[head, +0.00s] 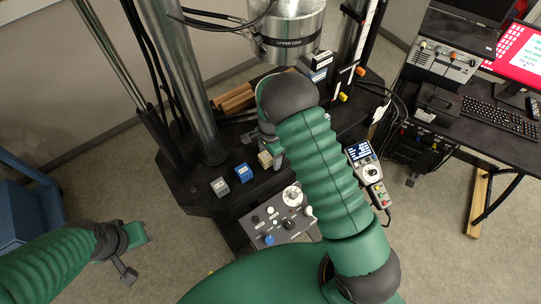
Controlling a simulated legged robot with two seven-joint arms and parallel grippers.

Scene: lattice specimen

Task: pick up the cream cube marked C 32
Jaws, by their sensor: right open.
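The cream cube (265,159) sits on the black base of the testing machine, at the end of a short row of cubes. Its mark is too small to read. My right arm comes over the base from the lower right, and my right gripper (270,146) is open right at the cream cube. The dark wrist hides part of the gripper, so I cannot tell whether a finger touches the cube. My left gripper (135,254) is low at the left, over the floor and far from the cubes. Its jaw opening is unclear.
A blue cube (243,172) and a grey cube (220,187) stand left of the cream one. A control box (278,218) with knobs is in front. A handheld controller (365,170) lies right of my arm.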

